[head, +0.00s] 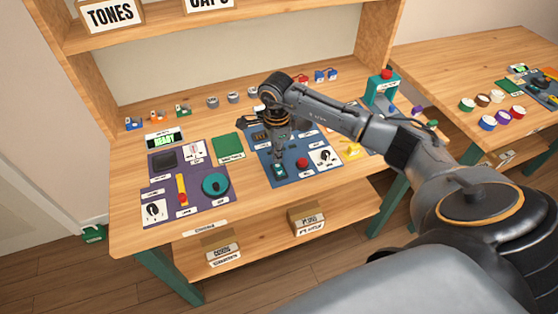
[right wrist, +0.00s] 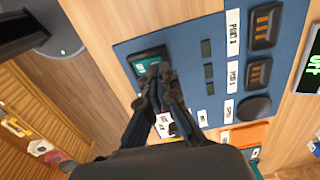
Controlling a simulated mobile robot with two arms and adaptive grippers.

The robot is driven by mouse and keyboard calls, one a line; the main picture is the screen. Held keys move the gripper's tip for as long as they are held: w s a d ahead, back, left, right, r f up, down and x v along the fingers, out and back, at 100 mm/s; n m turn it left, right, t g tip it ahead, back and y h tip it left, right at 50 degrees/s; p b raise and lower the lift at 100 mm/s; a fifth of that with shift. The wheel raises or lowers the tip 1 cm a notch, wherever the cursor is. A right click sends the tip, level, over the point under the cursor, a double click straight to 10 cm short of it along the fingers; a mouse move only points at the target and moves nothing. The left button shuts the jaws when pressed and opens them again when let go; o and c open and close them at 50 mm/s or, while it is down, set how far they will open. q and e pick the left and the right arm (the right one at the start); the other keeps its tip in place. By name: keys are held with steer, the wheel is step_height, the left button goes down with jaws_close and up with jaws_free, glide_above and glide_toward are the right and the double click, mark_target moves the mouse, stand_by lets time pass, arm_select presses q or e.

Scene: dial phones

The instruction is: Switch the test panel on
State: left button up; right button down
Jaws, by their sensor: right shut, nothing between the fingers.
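A blue panel (head: 262,150) lies on the workbench in the middle of the head view. It carries a teal rocker switch (head: 279,171) near its front edge, and the switch also shows in the right wrist view (right wrist: 143,63). My right gripper (head: 279,158) is shut and empty, pointing down at this switch. In the right wrist view its fingertips (right wrist: 160,72) overlap the switch's edge; I cannot tell whether they touch it. A display (right wrist: 311,65) beside the panel has green text that seems to read OFF. My left gripper is not in view.
A purple panel (head: 217,206) with a READY display (head: 164,139) lies to the left. A teal stand (head: 383,86) is behind my right arm.

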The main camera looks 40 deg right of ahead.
steer(key=shift+f+b, duration=0.85)
steer(key=shift+f, duration=0.2)
stand_by(0.4)
steer(key=shift+r+p, duration=2.05)
steer(key=shift+r, duration=1.55)
